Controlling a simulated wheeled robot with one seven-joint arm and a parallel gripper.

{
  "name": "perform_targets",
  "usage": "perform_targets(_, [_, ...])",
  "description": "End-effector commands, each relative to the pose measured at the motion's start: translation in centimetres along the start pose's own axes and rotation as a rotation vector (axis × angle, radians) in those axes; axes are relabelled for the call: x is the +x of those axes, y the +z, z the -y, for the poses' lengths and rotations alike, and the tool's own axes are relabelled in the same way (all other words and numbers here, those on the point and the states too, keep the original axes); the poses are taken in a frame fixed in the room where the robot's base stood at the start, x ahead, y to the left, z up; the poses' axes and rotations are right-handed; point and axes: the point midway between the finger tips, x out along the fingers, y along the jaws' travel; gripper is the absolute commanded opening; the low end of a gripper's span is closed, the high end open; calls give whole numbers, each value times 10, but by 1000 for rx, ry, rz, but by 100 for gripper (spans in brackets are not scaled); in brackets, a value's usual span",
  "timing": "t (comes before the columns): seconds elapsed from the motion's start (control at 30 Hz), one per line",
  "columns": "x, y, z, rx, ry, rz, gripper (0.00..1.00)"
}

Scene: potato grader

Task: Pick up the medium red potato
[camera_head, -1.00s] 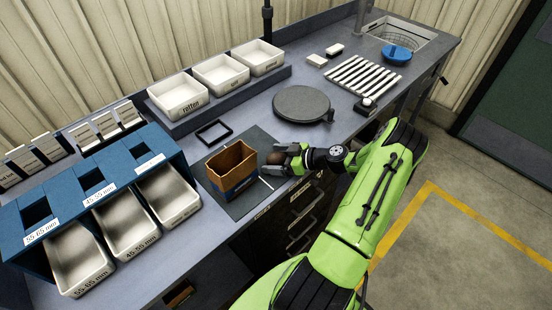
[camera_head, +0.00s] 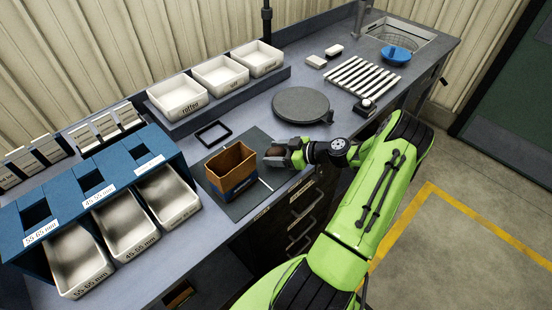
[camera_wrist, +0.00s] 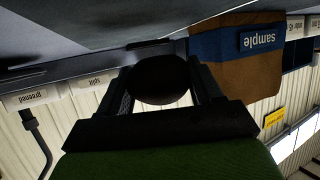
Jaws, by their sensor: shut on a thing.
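My gripper (camera_head: 275,155) is beside the right side of the brown sample box (camera_head: 232,168), just above the dark mat. It is shut on a dark round potato (camera_wrist: 160,80), which sits between the two fingers in the wrist view. In the head view the potato (camera_head: 274,152) shows as a small brown patch at the fingertips. Its red colour and its size are hard to tell in the shadow. The box, with its blue "sample" band (camera_wrist: 262,40), is close beside the fingers in the wrist view. The box's inside bottom is hidden.
The dark mat (camera_head: 250,203) lies under the box. A black square frame (camera_head: 213,133) and a round grey plate (camera_head: 302,104) lie behind. White bins (camera_head: 178,108) stand at the back. A blue sizing rack (camera_head: 90,185) with metal trays is at the left.

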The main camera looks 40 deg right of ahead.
Motion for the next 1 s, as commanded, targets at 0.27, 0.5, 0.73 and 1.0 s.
perform_targets(0.27, [-45,-107,0,-11,5,2,32])
perform_targets(0.5, [-78,-188,0,-9,3,2,32])
perform_targets(0.73, [-94,-226,0,-3,1,-1,32])
perform_targets(1.0, [-95,-230,0,0,-1,0,32])
